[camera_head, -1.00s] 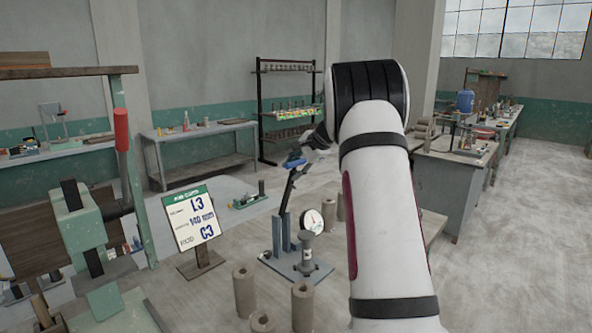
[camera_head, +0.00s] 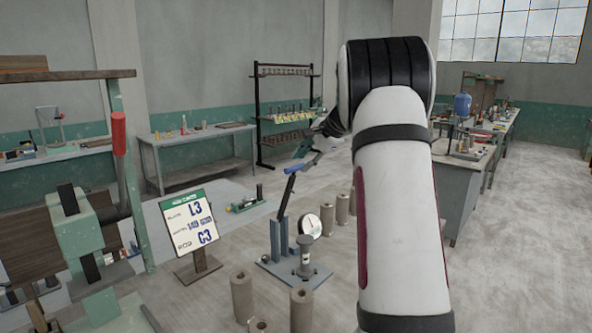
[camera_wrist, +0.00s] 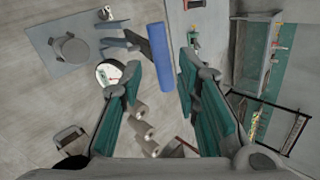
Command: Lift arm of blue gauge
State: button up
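The blue gauge stands on a grey base plate (camera_head: 268,272) with two blue posts (camera_head: 279,238), a round white dial (camera_head: 313,225) and a slanted dark arm (camera_head: 286,195). The arm rises to a blue handle (camera_head: 301,165). The handle also shows in the wrist view (camera_wrist: 158,58), lying lengthwise between my two fingertips. My gripper (camera_head: 308,151) is open, with teal finger pads, close by the handle in the head view. In the wrist view my gripper (camera_wrist: 161,66) shows a gap on both sides of the handle. How deep the handle sits between the fingers is unclear.
Several clay cylinders (camera_head: 242,296) stand in front of the gauge and more (camera_head: 342,210) stand behind the dial. A sign (camera_head: 189,222) reading L3, 140 mm, C3 stands to the left. A green press with a red handle (camera_head: 118,145) is at far left.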

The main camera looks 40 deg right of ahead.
jog(key=shift+v, duration=2.05)
jog(key=shift+a, duration=0.1)
